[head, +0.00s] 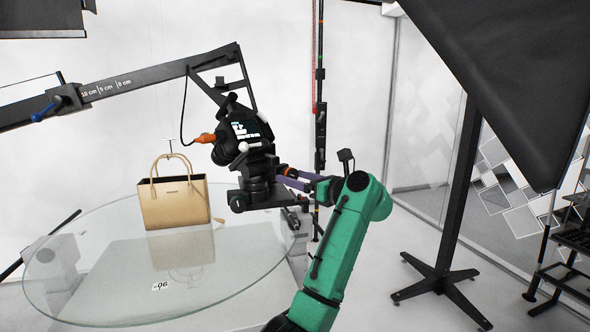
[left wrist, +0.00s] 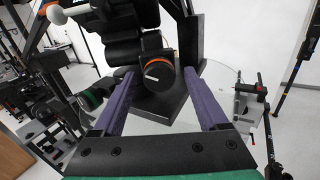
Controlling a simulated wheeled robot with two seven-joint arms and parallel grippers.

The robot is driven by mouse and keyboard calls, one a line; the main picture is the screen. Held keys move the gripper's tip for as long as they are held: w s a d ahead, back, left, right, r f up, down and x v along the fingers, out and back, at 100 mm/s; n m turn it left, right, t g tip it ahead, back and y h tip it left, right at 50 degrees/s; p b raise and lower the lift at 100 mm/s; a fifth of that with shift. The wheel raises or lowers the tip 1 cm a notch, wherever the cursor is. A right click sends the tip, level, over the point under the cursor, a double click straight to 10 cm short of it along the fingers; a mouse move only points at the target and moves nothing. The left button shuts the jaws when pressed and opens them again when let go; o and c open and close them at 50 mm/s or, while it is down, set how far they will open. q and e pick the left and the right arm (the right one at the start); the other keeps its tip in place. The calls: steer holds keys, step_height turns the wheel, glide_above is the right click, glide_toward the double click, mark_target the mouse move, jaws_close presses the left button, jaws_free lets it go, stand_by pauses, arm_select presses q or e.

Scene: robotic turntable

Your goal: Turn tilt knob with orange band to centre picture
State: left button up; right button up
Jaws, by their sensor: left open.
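The tilt knob with its orange band (left wrist: 160,77) is dark and round with a white pointer mark, at the middle of the left wrist view. In the head view the orange band (head: 291,172) shows small beside the black camera head (head: 258,168). My left gripper (head: 289,180) is open, its purple fingers reaching toward the knob. In the left wrist view, the fingers (left wrist: 159,78) stand on either side of the knob with gaps showing. I cannot tell how far the tips reach along it. The black camera (head: 243,133) has a small display too small to read. My right gripper is out of view.
A tan handbag (head: 174,203) stands on the round glass turntable (head: 110,272). A black boom arm (head: 150,73) holds the camera above the turntable. A stand with a large black panel (head: 500,75) is at right. A dark vertical pole (head: 319,110) rises behind the camera.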

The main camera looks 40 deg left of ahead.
arm_select(q)
steer(key=shift+a, duration=0.25)
steer(key=shift+d, duration=0.1)
steer(key=c, duration=0.4)
jaws_close()
steer(key=shift+m, duration=0.4)
steer(key=m, duration=0.4)
steer(key=shift+s+m, duration=0.1)
steer(key=shift+m, duration=0.2)
steer(key=m, duration=0.2)
steer(key=shift+r+m, duration=0.1)
steer(key=shift+m, duration=0.2)
steer(key=shift+m+p, duration=0.75)
steer(key=shift+m, duration=1.15)
